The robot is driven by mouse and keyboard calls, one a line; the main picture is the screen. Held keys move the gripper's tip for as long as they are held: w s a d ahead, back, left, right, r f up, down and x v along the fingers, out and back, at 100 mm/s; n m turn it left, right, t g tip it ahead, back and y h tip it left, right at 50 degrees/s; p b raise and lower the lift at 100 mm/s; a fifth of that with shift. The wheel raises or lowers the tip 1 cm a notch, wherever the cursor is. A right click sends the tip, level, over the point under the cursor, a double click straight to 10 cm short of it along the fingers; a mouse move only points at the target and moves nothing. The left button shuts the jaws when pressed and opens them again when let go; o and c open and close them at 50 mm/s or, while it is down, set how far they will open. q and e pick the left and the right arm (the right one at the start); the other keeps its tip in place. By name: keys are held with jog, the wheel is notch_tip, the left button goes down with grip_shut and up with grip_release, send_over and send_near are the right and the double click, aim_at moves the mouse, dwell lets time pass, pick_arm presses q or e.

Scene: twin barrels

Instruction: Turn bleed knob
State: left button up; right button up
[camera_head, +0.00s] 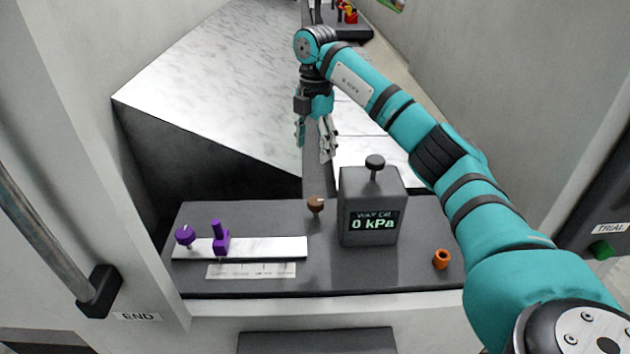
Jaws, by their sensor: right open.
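Several knobs are in view, and I cannot read a label that marks one as the bleed knob. A black knob (375,162) stands on top of a dark grey box with a display (370,222) that reads 0 kPa. A small brown knob (316,204) stands on the dark panel just left of that box. A purple round knob (185,235) is at the panel's left. My right gripper (315,148) points down with its fingers apart and empty. It appears above and behind the brown knob, apart from all knobs. My left gripper is out of view.
A purple slider (220,240) sits on a white strip (275,246) above a small scale (250,270). An orange ring-shaped part (441,259) is on the panel's right. A marble-topped block (220,75) stands behind. Walls enclose both sides, with a bar handle (40,235) at left.

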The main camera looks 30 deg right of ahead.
jog(key=p, duration=0.2)
send_over(316, 200)
notch_tip(316, 200, down, 4)
notch_tip(316, 200, down, 12)
jog(key=shift+a+r+p, duration=0.1)
jog(key=shift+r+p, duration=0.15)
jog(key=shift+p, duration=1)
jog(key=shift+f, duration=0.4)
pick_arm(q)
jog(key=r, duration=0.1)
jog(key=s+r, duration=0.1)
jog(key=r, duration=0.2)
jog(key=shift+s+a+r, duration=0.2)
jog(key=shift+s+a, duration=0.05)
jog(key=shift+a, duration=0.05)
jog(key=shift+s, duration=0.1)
pick_arm(e)
jog(key=c, duration=1.2)
